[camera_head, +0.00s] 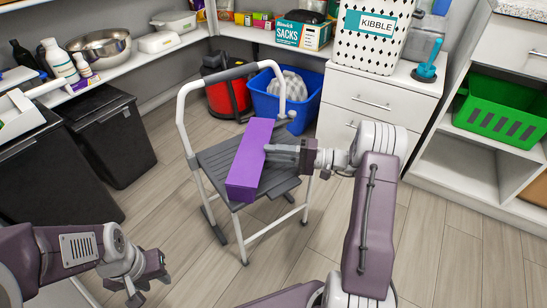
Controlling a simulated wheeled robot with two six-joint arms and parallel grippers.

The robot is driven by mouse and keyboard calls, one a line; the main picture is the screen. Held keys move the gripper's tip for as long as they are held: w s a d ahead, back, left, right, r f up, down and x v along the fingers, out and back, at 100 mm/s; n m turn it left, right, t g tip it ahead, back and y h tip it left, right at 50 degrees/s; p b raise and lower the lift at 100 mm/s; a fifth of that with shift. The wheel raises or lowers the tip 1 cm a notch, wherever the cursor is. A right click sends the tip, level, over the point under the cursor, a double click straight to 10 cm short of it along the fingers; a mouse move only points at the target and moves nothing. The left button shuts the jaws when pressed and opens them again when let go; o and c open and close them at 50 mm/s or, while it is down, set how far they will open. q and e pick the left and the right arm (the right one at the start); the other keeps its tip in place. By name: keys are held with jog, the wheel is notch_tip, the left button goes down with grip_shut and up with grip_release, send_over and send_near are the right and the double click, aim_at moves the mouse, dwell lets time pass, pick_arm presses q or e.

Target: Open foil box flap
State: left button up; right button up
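A long purple box (243,171), the only thing here that looks like the foil box, lies on the dark slatted seat of a grey-framed step stool (219,156). It looks closed, and I cannot make out a separate flap edge. My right gripper (273,154) reaches in from the right with its fingertips at the box's right side. They overlap its edge in this view; contact and finger gap are unclear. My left gripper (150,290) is low at the left, well away from the box, with its fingers apart and nothing visible between them.
A white drawer cabinet (375,92) carries a kibble container (366,45). Dark bins (112,140) stand left under a shelf. A green basket (500,110) sits right. Floor around the stool is mostly clear.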

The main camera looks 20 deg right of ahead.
grip_shut()
dwell(1.4)
